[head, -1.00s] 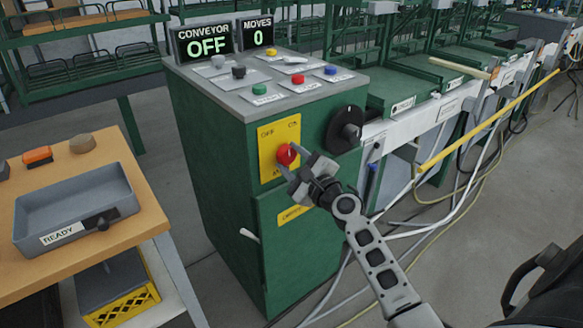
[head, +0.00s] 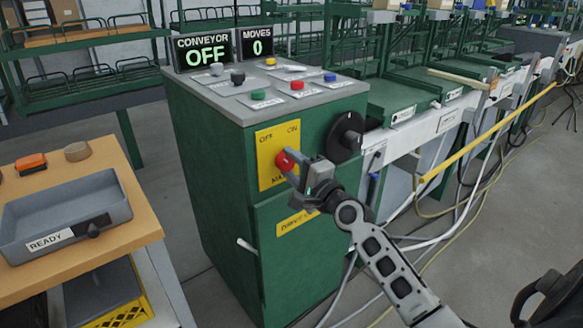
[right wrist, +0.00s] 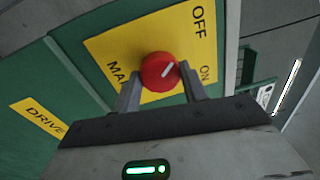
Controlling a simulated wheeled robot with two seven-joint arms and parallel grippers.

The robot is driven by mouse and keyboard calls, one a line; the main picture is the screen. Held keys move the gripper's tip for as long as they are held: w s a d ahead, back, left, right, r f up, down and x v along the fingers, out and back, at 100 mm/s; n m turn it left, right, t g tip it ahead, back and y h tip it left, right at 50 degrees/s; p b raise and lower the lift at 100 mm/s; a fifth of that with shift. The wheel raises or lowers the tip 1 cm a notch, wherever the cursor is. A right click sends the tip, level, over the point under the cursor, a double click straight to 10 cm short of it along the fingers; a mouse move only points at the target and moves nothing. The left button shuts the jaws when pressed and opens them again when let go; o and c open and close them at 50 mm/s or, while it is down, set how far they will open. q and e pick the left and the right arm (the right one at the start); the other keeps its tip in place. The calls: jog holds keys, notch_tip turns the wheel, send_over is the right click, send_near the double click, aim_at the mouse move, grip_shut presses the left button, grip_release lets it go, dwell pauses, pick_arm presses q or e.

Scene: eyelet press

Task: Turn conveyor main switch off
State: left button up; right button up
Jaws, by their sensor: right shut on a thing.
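The red main switch knob (head: 285,160) sits on a yellow plate (head: 268,180) on the front of the green control cabinet (head: 215,190). The plate reads OFF at left and ON at right in the head view. My right gripper (head: 291,170) is at the knob. In the right wrist view its two fingers (right wrist: 160,88) lie on either side of the knob (right wrist: 159,71), shut on it. The knob's white mark points up and right there, between the two words and nearer OFF. The conveyor display (head: 204,53) reads OFF. My left gripper is not in view.
A black rotary handle (head: 346,136) stands out from the cabinet, right of the plate. Several coloured buttons are on its top. A wooden table with a grey READY tray (head: 108,185) stands at left. Cables and a yellow bar (head: 490,133) are at right.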

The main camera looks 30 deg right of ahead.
dwell(0.4)
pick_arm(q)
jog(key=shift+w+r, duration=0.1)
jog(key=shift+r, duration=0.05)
pick_arm(e)
jog(key=o, duration=1)
jog(key=shift+c, duration=0.2)
jog(key=shift+s, duration=0.15)
pick_arm(q)
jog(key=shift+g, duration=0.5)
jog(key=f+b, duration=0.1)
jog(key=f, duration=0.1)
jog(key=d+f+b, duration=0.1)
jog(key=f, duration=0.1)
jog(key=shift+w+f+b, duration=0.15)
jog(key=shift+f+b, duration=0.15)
jog(key=shift+b, duration=0.1)
pick_arm(e)
jog(key=s+d+f, duration=0.1)
jog(key=s, duration=1.4)
jog(key=shift+s+f, duration=0.15)
jog(key=shift+s, duration=0.15)
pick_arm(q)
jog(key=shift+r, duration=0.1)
